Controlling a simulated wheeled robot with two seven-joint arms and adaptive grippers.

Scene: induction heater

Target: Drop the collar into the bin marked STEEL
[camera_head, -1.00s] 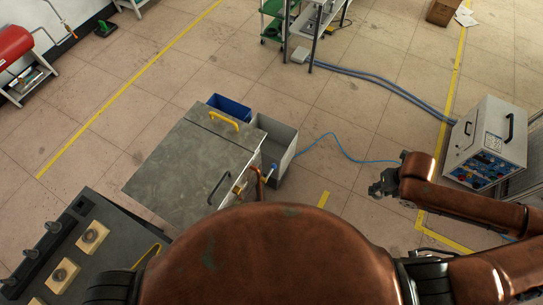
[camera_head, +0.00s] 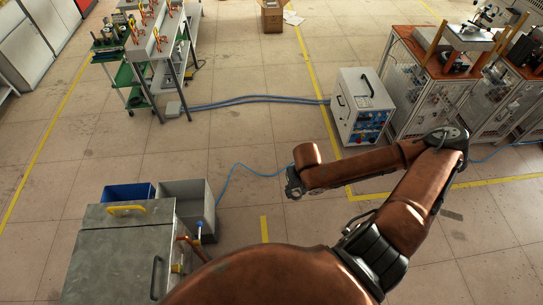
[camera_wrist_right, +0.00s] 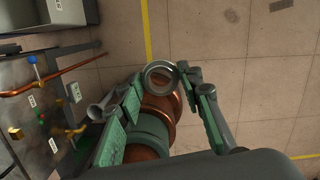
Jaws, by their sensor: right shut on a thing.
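The collar (camera_wrist_right: 162,77) is a grey metal ring between the fingertips of my right gripper (camera_wrist_right: 164,80) in the right wrist view. That gripper is shut on it. In the head view my right gripper (camera_head: 294,188) is over open floor, to the right of two bins; the collar is too small to make out there. A blue bin (camera_head: 128,192) and a grey bin (camera_head: 208,215) stand side by side behind a metal cabinet. I cannot read a STEEL mark on either. My left gripper is not in view.
The metal cabinet (camera_head: 118,242) with a yellow handle is in front of the bins. Copper pipes (camera_head: 190,245) stick out at its right.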

